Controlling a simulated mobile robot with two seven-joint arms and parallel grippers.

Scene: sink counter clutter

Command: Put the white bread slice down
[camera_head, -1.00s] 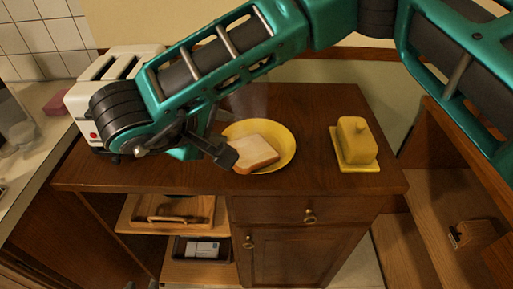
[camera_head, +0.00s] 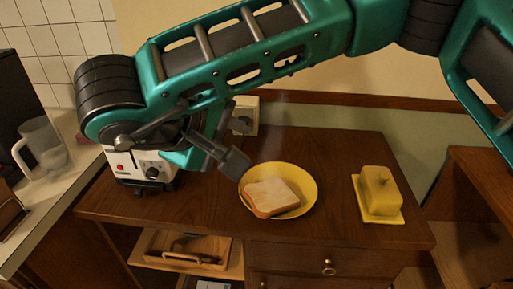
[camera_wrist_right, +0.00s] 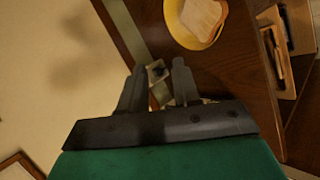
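The white bread slice (camera_head: 272,197) lies flat on the yellow plate (camera_head: 309,185), towards its front left side. Both also show at the top of the right wrist view, the bread (camera_wrist_right: 203,17) on the plate (camera_wrist_right: 174,14). My right gripper (camera_head: 233,162) is above and to the left of the plate, apart from the bread. In the right wrist view its two fingers (camera_wrist_right: 157,78) stand apart with nothing held between them. My left gripper is not in view.
A yellow butter dish (camera_head: 379,195) stands to the right of the plate on the brown wooden cabinet (camera_head: 335,150). A white toaster (camera_head: 140,165) is at the left, partly behind my right arm. A glass jug (camera_head: 42,150) stands on the left counter. Bare cabinet top surrounds the plate.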

